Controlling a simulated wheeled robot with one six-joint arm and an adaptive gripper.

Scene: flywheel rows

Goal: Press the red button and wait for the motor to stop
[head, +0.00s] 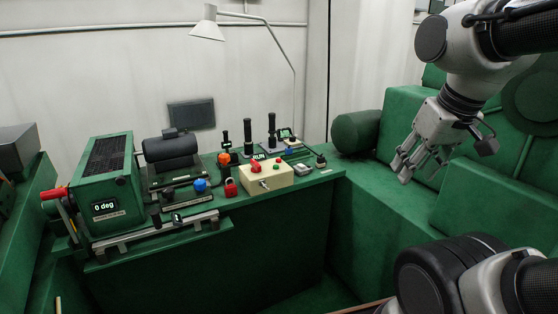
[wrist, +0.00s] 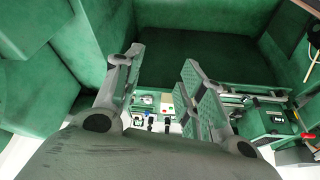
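My gripper (head: 412,168) hangs in the air well right of the box, touching nothing. In the wrist view my gripper (wrist: 164,62) has its fingers spread and empty, with the small cream box (wrist: 166,109) seen between them.
A green housing (head: 107,180) at left shows "0 deg". A white lamp (head: 207,28) rises behind.

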